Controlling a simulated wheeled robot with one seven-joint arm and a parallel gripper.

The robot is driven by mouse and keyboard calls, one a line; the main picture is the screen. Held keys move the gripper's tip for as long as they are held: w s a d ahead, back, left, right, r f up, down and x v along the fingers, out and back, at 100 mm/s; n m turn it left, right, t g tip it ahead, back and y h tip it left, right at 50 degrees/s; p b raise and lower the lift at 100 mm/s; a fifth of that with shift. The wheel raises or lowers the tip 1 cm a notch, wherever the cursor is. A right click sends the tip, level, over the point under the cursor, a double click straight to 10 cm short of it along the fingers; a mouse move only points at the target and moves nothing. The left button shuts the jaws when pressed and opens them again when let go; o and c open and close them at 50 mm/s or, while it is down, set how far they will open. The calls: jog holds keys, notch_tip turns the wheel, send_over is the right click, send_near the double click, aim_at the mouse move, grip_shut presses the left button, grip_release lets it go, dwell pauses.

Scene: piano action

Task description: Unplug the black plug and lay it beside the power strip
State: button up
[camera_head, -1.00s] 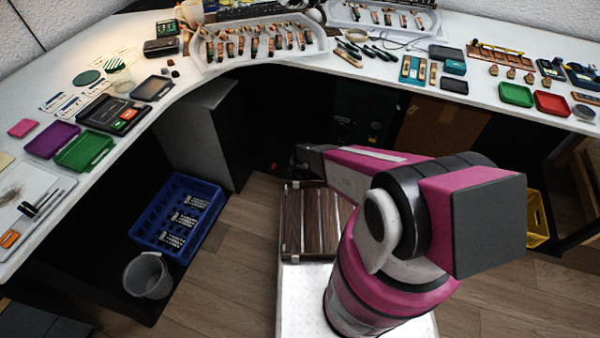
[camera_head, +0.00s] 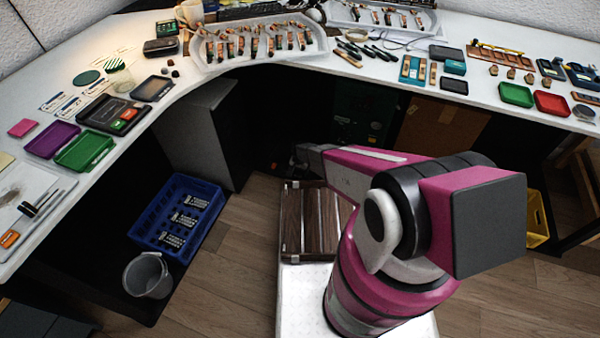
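I cannot make out the black plug or the power strip; the space under the desk is very dark. A tiny orange-red spot (camera_head: 274,166) shows on the floor there, too small to identify. My pink and grey arm reaches away from me, under the front edge of the desk. My gripper (camera_head: 294,163) is a small dark shape at its far end, just right of that spot. Its fingers blend into the shadow, so I cannot tell whether they are open or hold anything.
The white curved desk (camera_head: 190,88) spans above, carrying trays, tools and small parts. A grey cabinet (camera_head: 195,135) stands left of my gripper. A blue crate (camera_head: 150,215) and a grey bin (camera_head: 148,275) are at lower left. A cardboard box (camera_head: 440,130) and yellow crate (camera_head: 537,220) are right.

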grip_shut()
jog(key=shift+r, duration=3.05)
